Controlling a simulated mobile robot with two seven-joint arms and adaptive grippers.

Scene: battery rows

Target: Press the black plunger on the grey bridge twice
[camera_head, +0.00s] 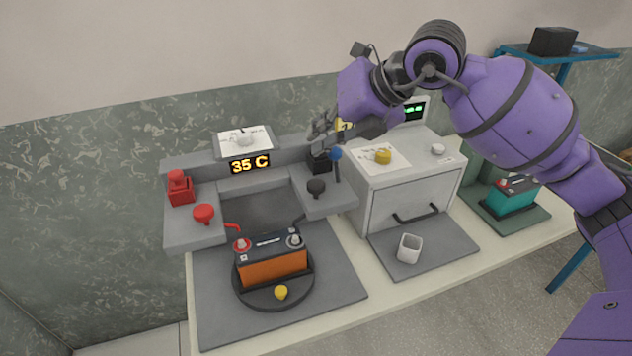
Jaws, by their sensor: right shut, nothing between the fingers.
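The grey bridge (240,182) spans the back of the left station, with a red side at left and a black side at right. On its right side are a black block-shaped part (320,165) at the back and a black round knob on a stem (316,187) in front; I cannot tell for certain which is the plunger. My right gripper (320,146) is shut and empty, pointing down just above the black block, whose top it partly hides. I cannot tell whether they touch. My left gripper is not in view.
An orange battery (272,262) sits on a round turntable below the bridge. The display (249,164) reads 35 C.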

